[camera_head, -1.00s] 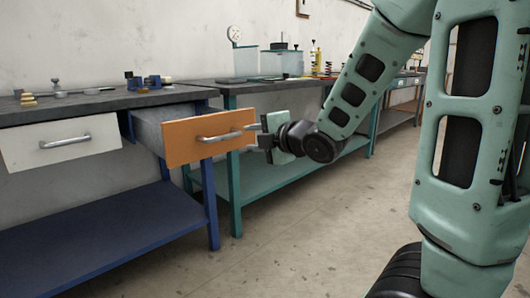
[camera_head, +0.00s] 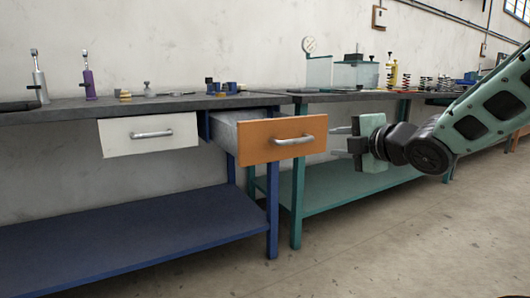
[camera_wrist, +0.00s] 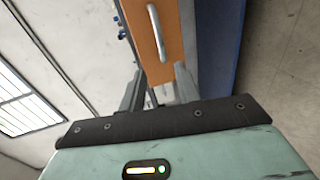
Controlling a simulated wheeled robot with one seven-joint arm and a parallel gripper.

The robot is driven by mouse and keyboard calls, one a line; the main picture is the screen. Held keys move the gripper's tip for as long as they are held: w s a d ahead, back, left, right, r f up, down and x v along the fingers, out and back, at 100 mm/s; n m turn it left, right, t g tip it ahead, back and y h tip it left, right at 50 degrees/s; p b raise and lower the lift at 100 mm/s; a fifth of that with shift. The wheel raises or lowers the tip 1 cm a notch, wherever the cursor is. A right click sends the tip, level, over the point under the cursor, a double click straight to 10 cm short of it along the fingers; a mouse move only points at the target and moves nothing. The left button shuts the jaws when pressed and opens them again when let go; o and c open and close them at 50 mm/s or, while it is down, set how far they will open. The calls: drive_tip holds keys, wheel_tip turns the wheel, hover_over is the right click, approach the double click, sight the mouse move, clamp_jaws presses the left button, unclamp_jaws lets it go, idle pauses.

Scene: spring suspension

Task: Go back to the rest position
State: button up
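My gripper (camera_head: 343,139) is to the right of the orange drawer (camera_head: 262,145), apart from its handle (camera_head: 294,140). Its two fingers are spread with nothing between them. The orange drawer is pulled out of the blue workbench. In the wrist view, the orange drawer front (camera_wrist: 143,40) and its bar handle (camera_wrist: 155,28) show beyond the open fingers (camera_wrist: 160,88), with a gap between them.
A white drawer (camera_head: 125,146) is shut, left of the orange one. The blue bench (camera_head: 120,104) bears tools and small parts. A green bench (camera_head: 298,215) with springs and a tank (camera_head: 352,74) stands to the right. The floor in front is clear.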

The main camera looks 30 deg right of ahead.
drive_tip(key=s+a+f+m+g+p, duration=0.1)
drive_tip(key=s+a+f+m+g, duration=0.25)
drive_tip(key=a, duration=0.35)
drive_tip(key=s+a+f+m+g+y+p, duration=0.1)
drive_tip(key=s+a+f+m+g, duration=0.15)
drive_tip(key=a+f, duration=0.4)
drive_tip(key=s+a+f+m+g+p, duration=0.1)
drive_tip(key=s+a+f+m+g, duration=0.2)
drive_tip(key=a, duration=0.6)
drive_tip(key=s+a+f+m+g+p, duration=0.1)
drive_tip(key=s+a+g, duration=0.2)
drive_tip(key=s, duration=0.3)
drive_tip(key=s+a+f+g, duration=0.1)
drive_tip(key=s+a+g, duration=0.2)
drive_tip(key=s, duration=0.2)
wheel_tip(320, 180, up, 38)
drive_tip(key=s+h+p, duration=0.1)
drive_tip(key=s+p, duration=0.1)
drive_tip(key=p, duration=3.6)
drive_tip(key=shift+s+f+m+g, duration=0.15)
drive_tip(key=shift+m+g, duration=0.15)
drive_tip(key=shift+m, duration=0.1)
